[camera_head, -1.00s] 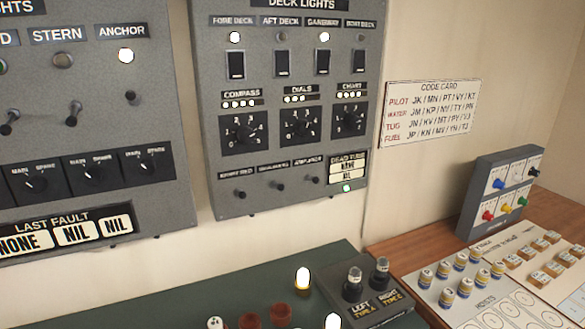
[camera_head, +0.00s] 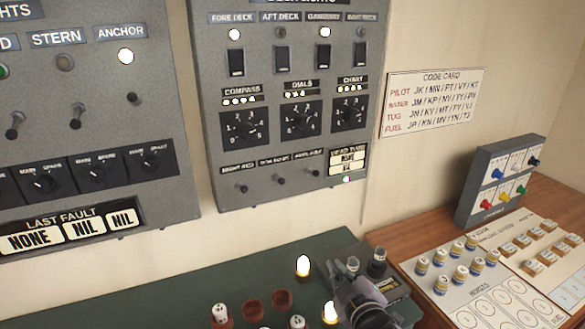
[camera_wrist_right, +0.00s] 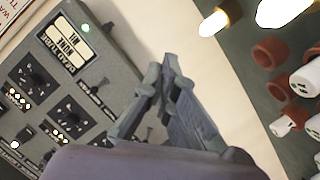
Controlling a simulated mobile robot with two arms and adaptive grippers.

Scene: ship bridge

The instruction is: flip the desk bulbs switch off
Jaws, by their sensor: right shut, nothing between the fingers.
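A grey deck lights panel (camera_head: 285,100) hangs on the wall. Its bottom row has three small toggles: left (camera_head: 243,188), middle (camera_head: 279,181) and right (camera_head: 314,173). Their labels are too small to read surely, so I cannot tell which is the desk bulbs switch. Two desk bulbs, upper (camera_head: 303,266) and lower (camera_head: 330,312), are lit. My right gripper (camera_head: 340,268) is shut and empty, below and right of the toggles over the desk. In the wrist view its fingers (camera_wrist_right: 168,68) meet in front of the wall, apart from the panel (camera_wrist_right: 95,55). My left gripper is out of view.
Red sockets (camera_head: 252,309) and white-topped bulbs (camera_head: 220,314) stand on the green desk. A grey box with coloured levers (camera_head: 497,180) stands at right. The air before the toggles is clear.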

